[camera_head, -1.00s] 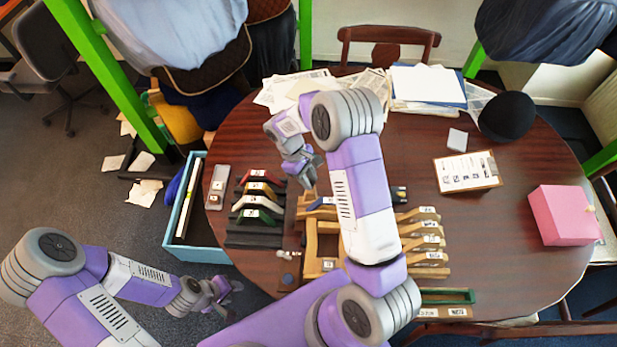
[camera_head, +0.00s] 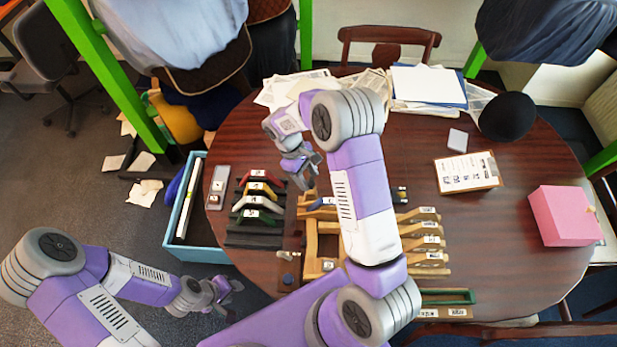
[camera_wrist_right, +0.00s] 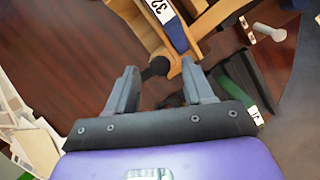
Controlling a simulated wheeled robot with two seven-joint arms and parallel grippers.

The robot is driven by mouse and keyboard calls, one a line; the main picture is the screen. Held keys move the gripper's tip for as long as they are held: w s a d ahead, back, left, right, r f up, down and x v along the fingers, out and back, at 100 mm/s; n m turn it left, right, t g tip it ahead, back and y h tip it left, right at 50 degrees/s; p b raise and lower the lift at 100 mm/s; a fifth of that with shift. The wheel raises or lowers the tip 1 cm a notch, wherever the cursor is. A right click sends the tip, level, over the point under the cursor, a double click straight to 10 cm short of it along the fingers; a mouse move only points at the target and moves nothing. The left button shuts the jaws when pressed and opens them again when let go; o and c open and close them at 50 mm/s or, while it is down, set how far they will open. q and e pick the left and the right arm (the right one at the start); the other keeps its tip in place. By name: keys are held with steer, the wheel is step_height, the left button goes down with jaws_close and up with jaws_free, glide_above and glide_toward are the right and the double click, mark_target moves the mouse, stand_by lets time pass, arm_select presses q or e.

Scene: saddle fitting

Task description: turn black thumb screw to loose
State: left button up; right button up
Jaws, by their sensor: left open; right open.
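The black thumb screw (camera_wrist_right: 157,67) shows as a dark round knob at the end of a wooden frame (camera_wrist_right: 205,35) in the right wrist view. A blue piece (camera_wrist_right: 168,26) labelled 32 lies along this frame. My right gripper (camera_wrist_right: 160,72) is open, and the knob appears between its fingertips; I cannot tell whether either finger touches it. In the head view my right gripper (camera_head: 303,183) is over the wooden frame's far left end, and the screw is hidden there. My left gripper (camera_head: 229,291) is open and empty, low at the left, off the table.
Several coloured arched pieces (camera_head: 257,201) stand in a dark rack left of the frame. Wooden pieces with labels (camera_head: 430,242) lie to the right. A blue bin (camera_head: 173,222) stands beside the table's left edge. A clipboard (camera_head: 467,184) and pink box (camera_head: 563,215) lie further right.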

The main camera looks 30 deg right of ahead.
steer(key=v, duration=0.6)
steer(key=shift+r, duration=0.3)
